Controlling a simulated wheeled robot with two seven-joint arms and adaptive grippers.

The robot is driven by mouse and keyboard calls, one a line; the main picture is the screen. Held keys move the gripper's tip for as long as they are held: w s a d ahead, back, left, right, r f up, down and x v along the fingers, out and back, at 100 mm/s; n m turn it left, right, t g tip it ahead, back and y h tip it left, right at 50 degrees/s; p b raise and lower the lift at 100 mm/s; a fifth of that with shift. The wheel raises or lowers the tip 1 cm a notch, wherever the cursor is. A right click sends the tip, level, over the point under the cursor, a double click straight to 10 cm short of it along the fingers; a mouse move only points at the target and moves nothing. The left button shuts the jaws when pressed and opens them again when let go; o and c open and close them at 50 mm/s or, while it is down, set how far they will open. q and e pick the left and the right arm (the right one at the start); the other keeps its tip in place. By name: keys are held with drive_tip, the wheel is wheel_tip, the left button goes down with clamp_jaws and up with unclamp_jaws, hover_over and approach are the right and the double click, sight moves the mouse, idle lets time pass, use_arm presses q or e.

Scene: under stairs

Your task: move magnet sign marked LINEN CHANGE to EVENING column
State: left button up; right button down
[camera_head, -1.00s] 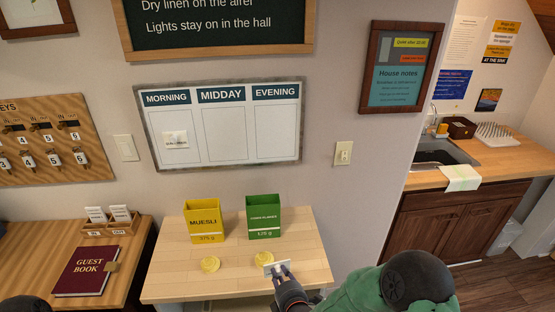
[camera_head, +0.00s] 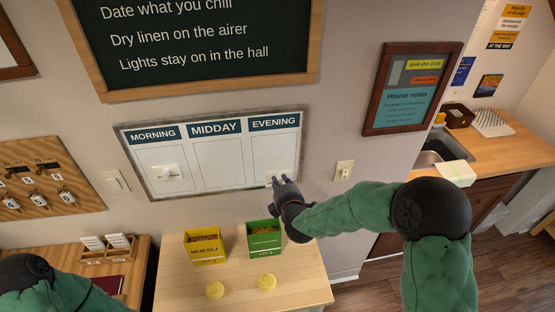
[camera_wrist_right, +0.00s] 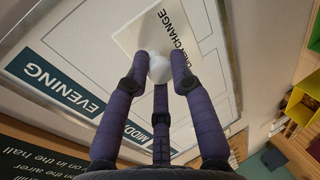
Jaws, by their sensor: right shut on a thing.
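In the head view the sign (camera_head: 270,179) shows small and partly hidden by the fingers, in front of the lower part of the EVENING column (camera_head: 273,148) on the wall board (camera_head: 219,160). I cannot tell whether its back touches the board. In the right wrist view the EVENING header (camera_wrist_right: 60,88) is to the left of the fingers. My left arm shows at lower left, but its gripper is out of view.
Another white sign with a knob (camera_head: 167,173) is in the MORNING column; MIDDAY is empty. A light switch (camera_head: 344,170) is right of the board.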

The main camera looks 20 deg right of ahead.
drive_tip(key=shift+w+d+r, duration=0.15)
drive_tip(key=shift+w+r, duration=0.2)
drive_tip(key=shift+r, duration=0.2)
drive_tip(key=shift+w+d+b, duration=0.1)
drive_tip(key=shift+w+d, duration=0.15)
drive_tip(key=shift+w, duration=0.65)
drive_tip(key=shift+w+d+b, duration=0.1)
drive_tip(key=shift+w+d, duration=0.15)
drive_tip(key=shift+w, duration=0.7)
drive_tip(key=shift+w+d+b, duration=0.1)
drive_tip(key=shift+w+d, duration=0.15)
drive_tip(key=shift+w, duration=0.65)
drive_tip(key=shift+w, duration=0.2)
drive_tip(key=c, duration=1.7)
unclamp_jaws()
drive_tip(key=shift+c, duration=0.2)
clamp_jaws()
drive_tip(key=shift+w+d, duration=0.1)
drive_tip(key=shift+w, duration=0.25)
drive_tip(key=shift+r, duration=0.15)
